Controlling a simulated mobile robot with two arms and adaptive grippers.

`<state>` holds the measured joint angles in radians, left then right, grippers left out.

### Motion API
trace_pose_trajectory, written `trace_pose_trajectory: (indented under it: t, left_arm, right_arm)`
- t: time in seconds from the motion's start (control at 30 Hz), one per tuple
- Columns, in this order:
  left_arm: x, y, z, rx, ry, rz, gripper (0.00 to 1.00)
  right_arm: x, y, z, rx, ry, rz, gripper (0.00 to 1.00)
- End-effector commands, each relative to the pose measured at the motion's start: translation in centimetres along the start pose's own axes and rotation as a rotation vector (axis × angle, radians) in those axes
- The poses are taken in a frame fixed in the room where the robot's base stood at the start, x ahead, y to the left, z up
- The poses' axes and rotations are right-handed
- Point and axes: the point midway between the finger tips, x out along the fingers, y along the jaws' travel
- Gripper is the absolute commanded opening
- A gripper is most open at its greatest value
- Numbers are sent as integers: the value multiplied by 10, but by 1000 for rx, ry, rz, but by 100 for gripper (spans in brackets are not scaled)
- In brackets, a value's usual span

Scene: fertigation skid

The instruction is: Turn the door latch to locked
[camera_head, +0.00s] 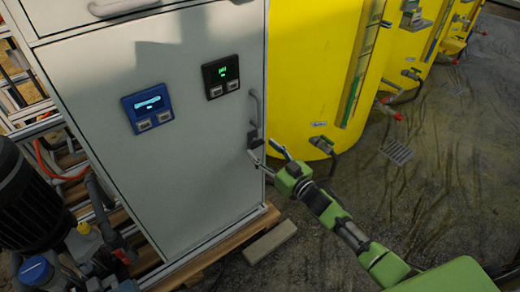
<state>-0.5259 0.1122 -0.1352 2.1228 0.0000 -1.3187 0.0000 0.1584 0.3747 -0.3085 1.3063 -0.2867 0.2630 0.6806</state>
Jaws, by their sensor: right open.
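The door latch (253,139) is a small dark piece near the right edge of a grey cabinet door (190,160), just below a grey vertical handle (257,106). My right gripper (266,158) is on a green arm that comes in from the lower right. Its fingers are spread, with one fingertip close to the latch and the other to the right of it. I cannot tell whether a finger touches the latch. The latch's exact turn is too small to read. My left gripper is not in view.
A blue display (148,105) and a black display with green digits (221,75) sit on the door. Yellow tanks (312,70) with valves stand close on the right. A block (270,242) lies on the floor. A black motor (28,200) and pipes crowd the left.

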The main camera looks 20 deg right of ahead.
Motion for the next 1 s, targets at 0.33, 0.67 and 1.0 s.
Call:
trace_pose_trajectory:
  t: [0.33,0.67,1.0]
  left_arm:
    - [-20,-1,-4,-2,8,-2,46]
    - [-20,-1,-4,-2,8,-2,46]
    - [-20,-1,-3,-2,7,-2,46]
  right_arm:
    - [24,0,1,1,-1,1,53]
    - [24,0,0,1,-1,1,19]
    - [24,0,0,-18,-1,1,14]
